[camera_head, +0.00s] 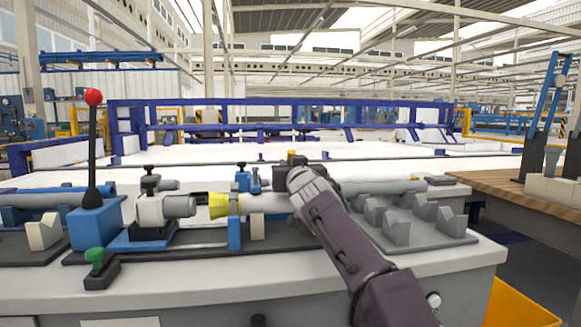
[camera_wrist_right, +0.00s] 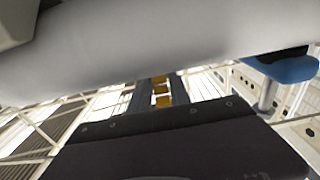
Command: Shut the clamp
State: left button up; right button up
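A grey-white pipe (camera_head: 265,203) lies along the bench, with a yellow collar (camera_head: 218,205) at its left end. A grey-white clamp body (camera_head: 150,210) with a black knob stands on a blue base just left of the collar. A blue box (camera_head: 95,224) farther left carries an upright black lever with a red ball (camera_head: 93,97). My right gripper (camera_head: 293,165) is at the pipe, right of the collar; its fingertips are hidden. In the right wrist view the pipe (camera_wrist_right: 170,45) crosses close above, covering the finger ends. My left gripper is not in view.
A blue support (camera_head: 234,233) stands under the pipe near the collar. Grey V-shaped rests (camera_head: 396,228) stand at the right. A green knob (camera_head: 95,257) is at the front left. A wooden table (camera_head: 500,185) stands right.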

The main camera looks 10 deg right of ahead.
jog(key=shift+o, duration=0.9)
jog(key=shift+r, duration=0.1)
jog(key=shift+s, duration=0.1)
jog(key=s+b, duration=0.1)
jog(key=s, duration=0.1)
jog(key=s+b, duration=0.1)
jog(key=s, duration=0.2)
jog(key=s+b, duration=0.1)
jog(key=s, duration=0.2)
jog(key=shift+f, duration=0.35)
jog(key=shift+s+b, duration=0.3)
jog(key=shift+s, duration=0.2)
